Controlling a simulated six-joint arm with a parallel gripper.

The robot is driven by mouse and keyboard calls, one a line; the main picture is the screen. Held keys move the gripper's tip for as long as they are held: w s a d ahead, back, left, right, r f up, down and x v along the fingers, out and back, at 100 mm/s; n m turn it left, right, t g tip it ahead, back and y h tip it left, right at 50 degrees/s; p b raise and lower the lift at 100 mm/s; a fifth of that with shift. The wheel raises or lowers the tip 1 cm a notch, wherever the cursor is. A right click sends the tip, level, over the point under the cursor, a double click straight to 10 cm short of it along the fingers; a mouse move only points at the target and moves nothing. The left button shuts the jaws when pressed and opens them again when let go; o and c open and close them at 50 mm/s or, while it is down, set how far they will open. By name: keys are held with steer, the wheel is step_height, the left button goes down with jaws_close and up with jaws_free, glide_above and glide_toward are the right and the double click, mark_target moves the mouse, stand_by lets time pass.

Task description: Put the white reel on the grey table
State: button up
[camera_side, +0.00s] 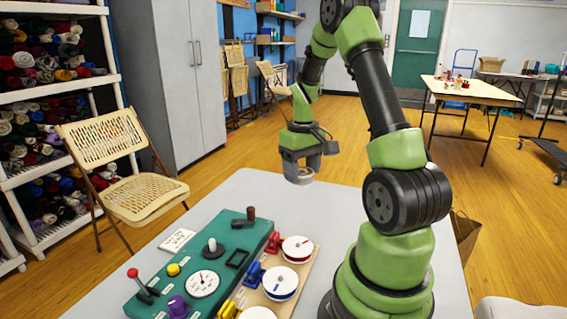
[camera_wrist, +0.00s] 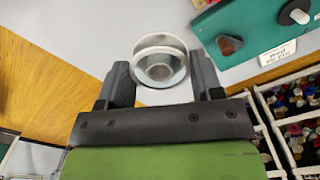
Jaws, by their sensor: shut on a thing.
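The white reel (camera_wrist: 160,42), with a grey hollow centre, sits between the two fingers of my gripper (camera_wrist: 161,68) in the wrist view. In the side view my gripper (camera_side: 299,163) points down and the reel (camera_side: 299,178) shows small and greyish at its tips. The gripper is shut on the reel. The grey table (camera_side: 325,205) lies beneath, and the reel appears over its far part. I cannot tell how large the gap is between reel and table top.
A green control panel (camera_side: 228,240) with knobs, a lever and a dial stands on the table's left. Beside it is a wooden board with white discs (camera_side: 298,248) and coloured brackets. The table's far middle is clear.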

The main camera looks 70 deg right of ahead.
glide_toward(299, 229)
step_height(299, 229, down, 6)
steer(key=shift+s+r, duration=0.1)
steer(key=shift+r, duration=0.15)
steer(key=shift+f, duration=0.3)
stand_by(1.2)
steer(key=shift+f, duration=0.3)
steer(key=o, duration=0.9)
steer(key=shift+c, duration=0.2)
steer(key=shift+r, duration=0.1)
step_height(299, 229, up, 7)
steer(key=shift+r, duration=0.2)
